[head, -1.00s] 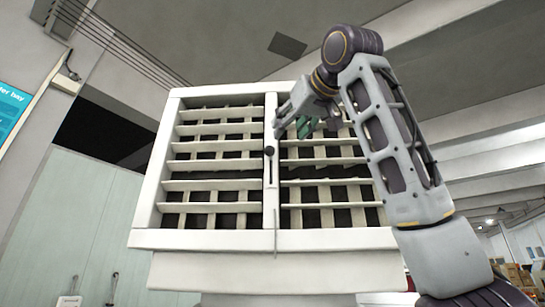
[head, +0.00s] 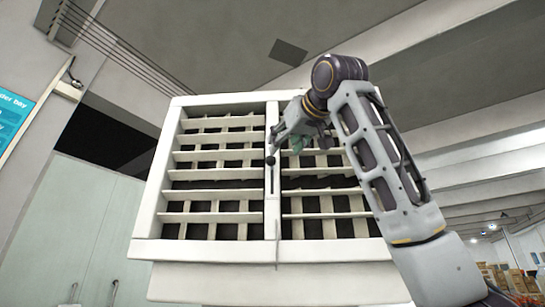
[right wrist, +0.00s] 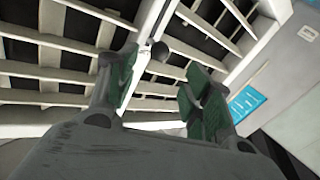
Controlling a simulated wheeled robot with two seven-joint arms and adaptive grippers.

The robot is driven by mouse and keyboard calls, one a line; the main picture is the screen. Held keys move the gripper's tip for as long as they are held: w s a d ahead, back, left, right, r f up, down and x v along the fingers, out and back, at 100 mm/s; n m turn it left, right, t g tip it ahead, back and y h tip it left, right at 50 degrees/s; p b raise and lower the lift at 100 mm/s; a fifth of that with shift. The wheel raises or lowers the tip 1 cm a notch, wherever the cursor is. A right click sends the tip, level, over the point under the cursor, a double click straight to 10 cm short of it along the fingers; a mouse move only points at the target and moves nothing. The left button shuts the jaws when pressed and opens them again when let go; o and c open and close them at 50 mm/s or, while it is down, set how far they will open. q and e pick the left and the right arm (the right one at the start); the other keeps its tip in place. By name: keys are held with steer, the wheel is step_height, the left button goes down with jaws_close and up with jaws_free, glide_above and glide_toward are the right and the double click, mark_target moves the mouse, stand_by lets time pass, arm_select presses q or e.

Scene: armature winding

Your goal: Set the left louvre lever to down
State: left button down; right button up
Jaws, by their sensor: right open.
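A white louvre cabinet (head: 147,222) with two slatted panels fills the middle of the head view. The left louvre (head: 211,206) shows several slats with gaps between them. A lever with a dark round knob (head: 270,160) sits on the centre post, beside the left louvre. It also shows in the right wrist view, where the knob (right wrist: 160,50) lies just beyond the fingertips and between them in the picture. My right gripper (head: 281,138) is open, with green finger pads, just above and right of the knob. It also shows in the right wrist view (right wrist: 160,85). I cannot tell whether it touches the lever.
My right arm covers part of the right louvre (head: 325,204). Pale green doors (head: 82,225) stand to the left, with a teal sign (head: 12,115) on the wall above. Boxes (head: 510,280) stand far off at the lower right.

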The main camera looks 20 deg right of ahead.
mark_target(273, 158)
steer(key=w+p, duration=0.1)
steer(key=w, duration=0.2)
steer(key=w+p, duration=0.1)
steer(key=w, duration=0.2)
steer(key=w+p, duration=0.1)
steer(key=w, duration=0.2)
steer(key=shift+w+a, duration=0.3)
steer(key=shift+w, duration=0.1)
jaws_close()
